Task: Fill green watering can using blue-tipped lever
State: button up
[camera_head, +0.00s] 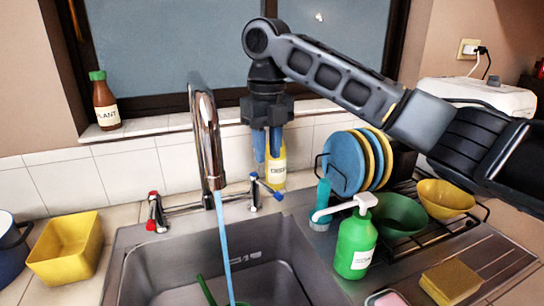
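The green watering can (207,291) is in the sink, mostly cut off by the bottom edge; only thin green parts show. A light-blue stream of water runs from the chrome faucet (208,135) down towards it. The blue-tipped lever (266,190) is on the right side of the faucet, its blue end pointing to the right and slightly down. My gripper (267,155) points down above and behind this lever, apart from it. A narrow gap shows between its two blue fingers, with nothing visibly held.
A red-tipped lever (154,212) is on the faucet's left. A yellow bottle (277,170) stands just behind my fingers. A green soap dispenser (356,243) stands right of the sink (130,270), near a dish rack with plates (343,163). A yellow container (66,249) is left.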

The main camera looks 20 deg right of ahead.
aim_at(264, 187)
jog(key=m, duration=0.3)
jog(key=shift+s+d+f+y, duration=0.2)
jog(key=shift+s+d+y, duration=0.05)
jog(key=shift+d+y, duration=0.15)
jog(key=c, duration=0.3)
jog(key=m, duration=0.2)
jog(key=shift+s+d+f+m+y, duration=0.15)
jog(key=shift+d+m+y, duration=0.05)
jog(key=shift+m+y, duration=0.1)
jog(key=shift+c, duration=0.8)
jog(key=shift+s+d+m+y, duration=0.2)
jog(key=shift+m+y, duration=0.1)
jog(key=shift+m, duration=0.8)
grip_shut()
jog(key=s+d+m+t+y+p, duration=0.15)
jog(key=d+m, duration=0.25)
jog(key=m, duration=0.9)
jog(key=s+d+m+t+y, duration=0.2)
jog(key=d+m+y, duration=0.1)
jog(key=m, duration=1)
jog(key=p+x, duration=0.1)
jog(key=x, duration=0.8)
jog(key=shift+w, duration=0.2)
